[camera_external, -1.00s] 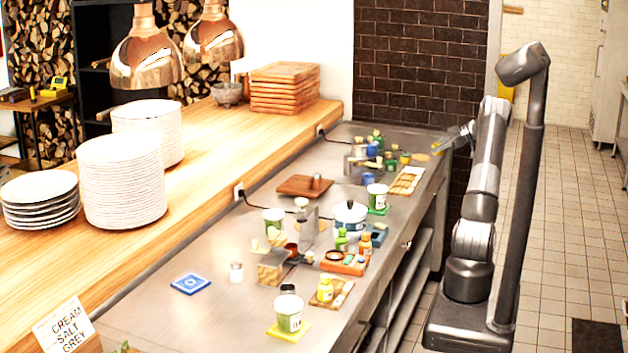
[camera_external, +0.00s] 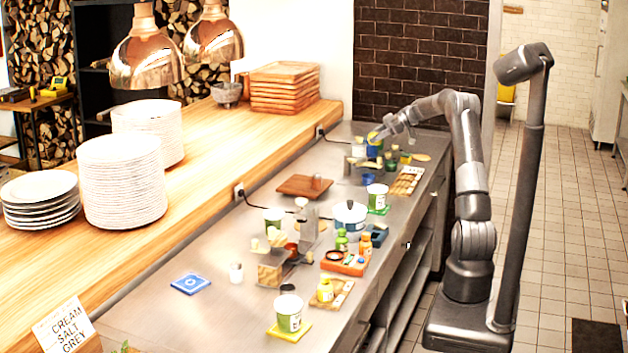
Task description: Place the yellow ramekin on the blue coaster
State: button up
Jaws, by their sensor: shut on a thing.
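The yellow ramekin (camera_external: 372,136) shows as a small yellow patch at the tips of my gripper (camera_external: 378,135), which is shut on it. My gripper is over the far part of the steel counter, above a cluster of small jars. The fingers hide part of the ramekin, and it is too small to tell its tilt. The blue coaster (camera_external: 190,284) lies flat on the near left part of the counter, with a pale pattern and nothing on it. My gripper is far from it, toward the back right.
Between them stand a brown board (camera_external: 300,186), a white-and-blue pot (camera_external: 349,217), a grey stand (camera_external: 273,262) and several cups. Heat lamps (camera_external: 146,58) hang over the wooden shelf. Steel left of the coaster is clear.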

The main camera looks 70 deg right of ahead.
jog(key=w+a+n+g+y, duration=0.1)
jog(key=w+a+n, duration=0.1)
jog(key=w+a, duration=0.75)
jog(key=w+a+n+g+y, duration=0.1)
jog(key=w+a+y, duration=0.1)
jog(key=w+a, duration=0.8)
jog(key=w+a+n+g+y, duration=0.15)
jog(key=w+a, duration=0.35)
jog(key=a, duration=1)
jog(key=n+g+y, duration=0.2)
jog(key=n+g, duration=0.3)
jog(key=n, duration=0.1)
send_over(192, 281)
notch_tip(192, 281, down, 12)
jog(key=shift+r, duration=0.1)
jog(key=shift+f, duration=2)
